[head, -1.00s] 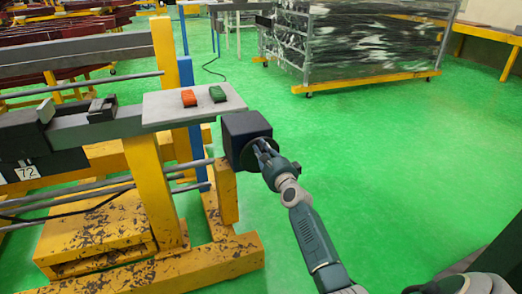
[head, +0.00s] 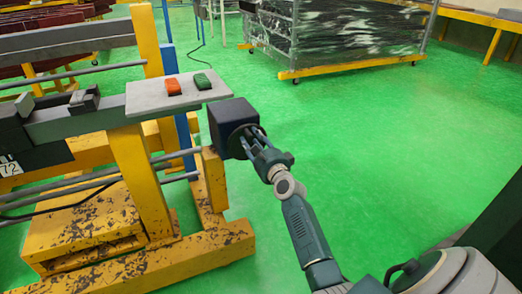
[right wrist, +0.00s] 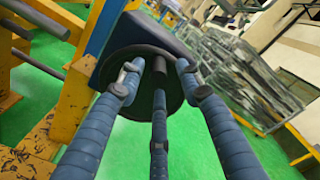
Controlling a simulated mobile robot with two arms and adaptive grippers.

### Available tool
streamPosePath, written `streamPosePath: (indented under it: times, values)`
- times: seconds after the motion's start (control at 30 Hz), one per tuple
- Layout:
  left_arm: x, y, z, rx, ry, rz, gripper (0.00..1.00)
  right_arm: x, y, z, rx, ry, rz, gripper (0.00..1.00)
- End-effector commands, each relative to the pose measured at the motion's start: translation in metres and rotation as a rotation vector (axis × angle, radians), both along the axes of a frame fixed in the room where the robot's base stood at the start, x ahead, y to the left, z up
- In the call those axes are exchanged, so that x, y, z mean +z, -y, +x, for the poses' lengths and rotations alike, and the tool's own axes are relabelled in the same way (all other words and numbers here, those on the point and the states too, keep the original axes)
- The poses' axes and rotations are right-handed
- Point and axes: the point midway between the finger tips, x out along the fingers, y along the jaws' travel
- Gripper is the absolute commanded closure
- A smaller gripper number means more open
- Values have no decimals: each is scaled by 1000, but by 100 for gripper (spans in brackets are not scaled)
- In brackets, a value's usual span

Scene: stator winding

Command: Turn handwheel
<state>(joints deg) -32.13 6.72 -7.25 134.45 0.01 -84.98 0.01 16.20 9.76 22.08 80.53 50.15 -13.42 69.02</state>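The handwheel is a dark round disc (right wrist: 112,68) on the side of a dark box (head: 226,122) at the end of the yellow machine frame. In the head view the disc is mostly hidden behind my right gripper (head: 252,140). In the right wrist view a short dark peg (right wrist: 160,66) stands out from the disc. My right gripper's fingers (right wrist: 155,72) reach to the disc and stand spread around the peg. A gap shows between the peg and the outer fingers; whether the middle finger touches it, I cannot tell. My left gripper is not in view.
A grey plate (head: 150,98) with a red button (head: 173,86) and a green button (head: 202,81) sits left of the box. Yellow frame beams (head: 137,185) and grey rods lie at left. A wrapped cart (head: 330,30) stands behind. Green floor at right is clear.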

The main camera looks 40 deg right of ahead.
Motion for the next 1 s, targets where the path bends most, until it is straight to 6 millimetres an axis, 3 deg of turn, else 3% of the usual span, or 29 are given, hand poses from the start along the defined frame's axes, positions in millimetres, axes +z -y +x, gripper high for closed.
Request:
streamPosePath:
  times: [0.2, 0.4, 0.6, 0.87, 0.93, 1.0]
  values:
    - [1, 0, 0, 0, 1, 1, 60, -1, -11, -47, -2, -1, 0, 64]
    - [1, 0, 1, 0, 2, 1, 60, -1, -18, -78, -2, 0, 0, 64]
    - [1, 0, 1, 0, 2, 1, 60, 1, -20, -90, -3, 2, 0, 64]
    - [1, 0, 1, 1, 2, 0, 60, 1, -20, -90, -2, 2, -1, 64]
    - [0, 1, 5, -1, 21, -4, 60, -1, -20, -90, -1, -5, -27, 64]
    - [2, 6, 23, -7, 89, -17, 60, -3, -21, -88, 5, -28, -124, 64]
